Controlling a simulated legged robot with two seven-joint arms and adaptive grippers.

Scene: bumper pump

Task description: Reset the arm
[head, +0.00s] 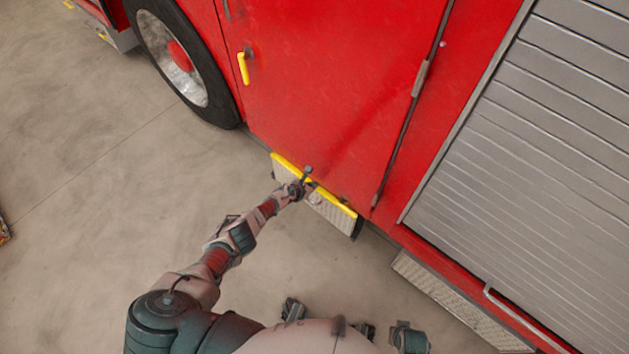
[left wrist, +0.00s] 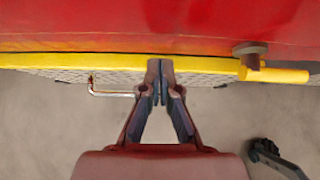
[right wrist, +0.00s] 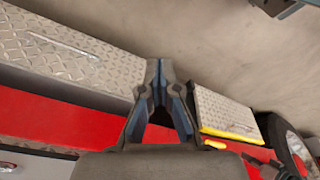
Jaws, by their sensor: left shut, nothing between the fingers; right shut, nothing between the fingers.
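My left arm reaches forward in the head view, with its left gripper (head: 305,184) at the yellow-edged step under the red truck door. In the left wrist view the left gripper (left wrist: 160,72) is shut and empty, its tips overlapping the step's yellow edge (left wrist: 60,61). I cannot tell whether they touch it. My right gripper (right wrist: 158,72) is shut and empty in the right wrist view. A diamond-plate step (right wrist: 70,50) lies to its left and the yellow-edged step (right wrist: 222,112) to its right.
The red truck door (head: 340,80) has a yellow handle (head: 243,69). A wheel (head: 180,65) stands to its left, and a grey roller shutter (head: 530,150) to its right. A second diamond-plate step (head: 455,300) is below the shutter.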

